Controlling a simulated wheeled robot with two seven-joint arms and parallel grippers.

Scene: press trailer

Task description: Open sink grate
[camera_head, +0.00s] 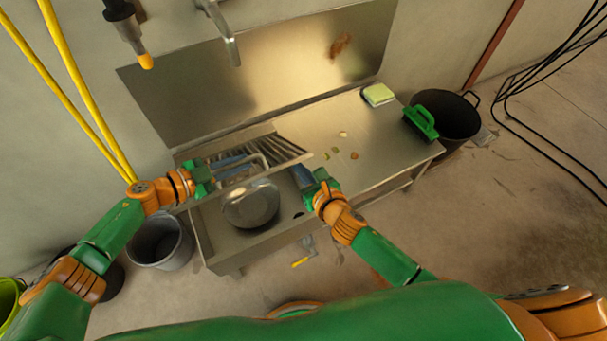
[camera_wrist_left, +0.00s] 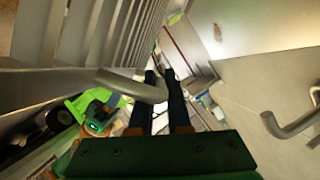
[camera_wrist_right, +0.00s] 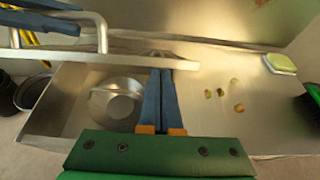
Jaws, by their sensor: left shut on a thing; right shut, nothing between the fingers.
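The slatted metal sink grate (camera_head: 278,149) is raised and tilted over the sink basin (camera_head: 215,235). My left gripper (camera_head: 238,162) is shut on the grate's bar handle (camera_wrist_left: 135,86). In the right wrist view, the handle (camera_wrist_right: 102,36) stands up at the left with the left gripper's blue fingers (camera_wrist_right: 42,22) at it. My right gripper (camera_head: 301,172) is shut and empty, close to the grate's right end. In the right wrist view its fingertips (camera_wrist_right: 161,72) overlap the grate's edge (camera_wrist_right: 150,61); I cannot tell whether they touch. A round metal pot (camera_head: 250,207) sits in the basin.
Small food scraps (camera_head: 338,145) and a sponge (camera_head: 378,94) lie on the counter (camera_head: 360,165) to the right. A green brush (camera_head: 421,121) is at its right end beside a black pot (camera_head: 455,115). A grey bucket (camera_head: 160,240) stands left of the sink. The faucet (camera_head: 225,35) hangs above.

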